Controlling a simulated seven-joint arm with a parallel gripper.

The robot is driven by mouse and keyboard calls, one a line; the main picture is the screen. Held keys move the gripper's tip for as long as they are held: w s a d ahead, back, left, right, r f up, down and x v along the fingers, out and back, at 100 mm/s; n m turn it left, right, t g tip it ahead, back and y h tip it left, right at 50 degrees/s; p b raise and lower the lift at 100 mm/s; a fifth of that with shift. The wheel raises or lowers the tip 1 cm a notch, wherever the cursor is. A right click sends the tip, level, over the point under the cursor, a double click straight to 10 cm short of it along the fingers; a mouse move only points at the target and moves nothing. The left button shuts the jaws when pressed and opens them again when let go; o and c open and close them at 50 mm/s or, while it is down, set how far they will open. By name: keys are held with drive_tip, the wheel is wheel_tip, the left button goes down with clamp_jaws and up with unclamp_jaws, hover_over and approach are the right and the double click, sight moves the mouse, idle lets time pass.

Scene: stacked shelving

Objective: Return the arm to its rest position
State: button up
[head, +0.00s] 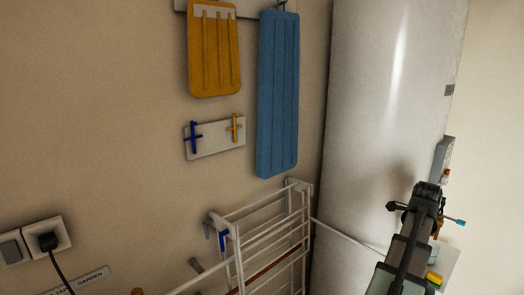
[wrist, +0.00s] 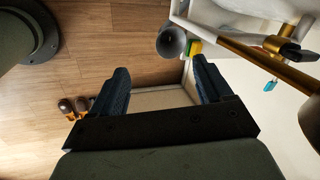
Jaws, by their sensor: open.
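My gripper (wrist: 160,78) shows in the wrist view with its two dark blue fingers spread apart. Nothing is held between them; wooden floor and a pale panel show beyond the gap. In the head view, dark jointed links that look like my arm (head: 405,250) rise at the lower right, in front of the white cylinder. The finger opening cannot be made out there.
A tall white cylinder (head: 385,110) stands beside the wall. A white drying rack (head: 270,240) is left of the arm. Blue (head: 278,95) and orange (head: 214,55) panels hang above. A brass pipe (wrist: 245,52) passes right of the fingers. Shoes (wrist: 76,106) lie on the floor.

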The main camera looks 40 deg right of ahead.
drive_tip(key=w+a+f+n+y, duration=0.35)
drive_tip(key=w+a+f, duration=0.35)
drive_tip(key=a+f, duration=0.35)
drive_tip(key=w+a+f+n+y, duration=0.2)
drive_tip(key=w+a+f+n, duration=0.2)
drive_tip(key=w+a+f, duration=0.45)
drive_tip(key=w+a+f+n+y, duration=0.3)
drive_tip(key=w+a+f, duration=0.2)
drive_tip(key=a+f, duration=0.7)
drive_tip(key=s+a+f+n+g+y, duration=0.1)
drive_tip(key=s+a+f+n+y, duration=0.3)
drive_tip(key=a, duration=0.6)
drive_tip(key=a+f+n+g+y, duration=0.1)
drive_tip(key=a+f+n, duration=0.1)
drive_tip(key=a+f, duration=0.6)
drive_tip(key=s+a+f+n+g+y, duration=0.1)
drive_tip(key=s+a+f+n+y, duration=0.1)
drive_tip(key=a, duration=1.1)
drive_tip(key=s+a+f+n+g+h, duration=0.2)
drive_tip(key=f+n+h, duration=0.3)
drive_tip(key=n+h, duration=0.1)
drive_tip(key=s+a+f+n+g+h, duration=0.2)
drive_tip(key=f+n+h, duration=0.3)
drive_tip(key=n, duration=0.3)
drive_tip(key=shift+s+f+h, duration=0.2)
drive_tip(key=shift+s+h, duration=0.3)
drive_tip(key=shift+h, duration=0.05)
